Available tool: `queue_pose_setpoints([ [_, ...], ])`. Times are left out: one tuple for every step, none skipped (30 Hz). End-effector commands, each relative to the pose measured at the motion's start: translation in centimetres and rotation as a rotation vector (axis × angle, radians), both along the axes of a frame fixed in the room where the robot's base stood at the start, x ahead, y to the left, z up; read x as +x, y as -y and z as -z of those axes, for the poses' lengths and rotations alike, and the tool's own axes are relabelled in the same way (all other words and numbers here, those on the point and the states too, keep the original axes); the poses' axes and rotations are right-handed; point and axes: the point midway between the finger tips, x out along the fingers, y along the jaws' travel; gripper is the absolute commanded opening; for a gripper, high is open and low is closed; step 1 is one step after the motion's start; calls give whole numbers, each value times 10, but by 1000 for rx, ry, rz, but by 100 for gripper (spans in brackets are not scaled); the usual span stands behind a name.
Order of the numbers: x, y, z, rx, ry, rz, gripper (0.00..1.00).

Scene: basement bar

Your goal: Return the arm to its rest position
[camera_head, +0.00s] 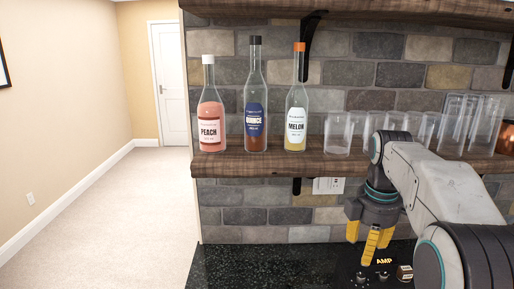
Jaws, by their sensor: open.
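My gripper (369,243) hangs at the lower right in the head view, pointing down with its yellow fingers apart and nothing seen between them.
On the shelf stand a peach bottle (210,112), a quince bottle (255,105) and a melon bottle (296,108). Several clear glasses (338,133) stand to their right, partly behind my arm. A second shelf (420,12) is above. Open floor (110,220) lies left.

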Motion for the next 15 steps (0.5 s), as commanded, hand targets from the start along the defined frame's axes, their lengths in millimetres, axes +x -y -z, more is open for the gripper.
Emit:
queue_pose_setpoints([
  [-15, -7, -6, 5, 21, 60, 48],
  [-22, -10, -8, 9, 32, 100, 48],
  [-32, -15, -10, 15, 50, 153, 48],
  [-41, -19, -11, 21, 60, 195, 48],
  [-48, -22, -11, 26, 73, 235, 48],
  [-59, -26, -12, 35, 87, 289, 48],
  [-68, -29, -12, 43, 99, 331, 48],
  [-76, -32, -11, 52, 111, 370, 48],
  [-87, -36, -10, 62, 126, 424, 48],
  [-96, -38, -9, 72, 137, 465, 48],
  [-104, -41, -8, 82, 148, 505, 48],
  [-115, -45, -5, 96, 162, 557, 48],
  [-124, -47, -3, 108, 173, 597, 48],
  [-132, -49, 0, 119, 182, 636, 48],
  [-143, -52, 4, 135, 196, 689, 48],
])
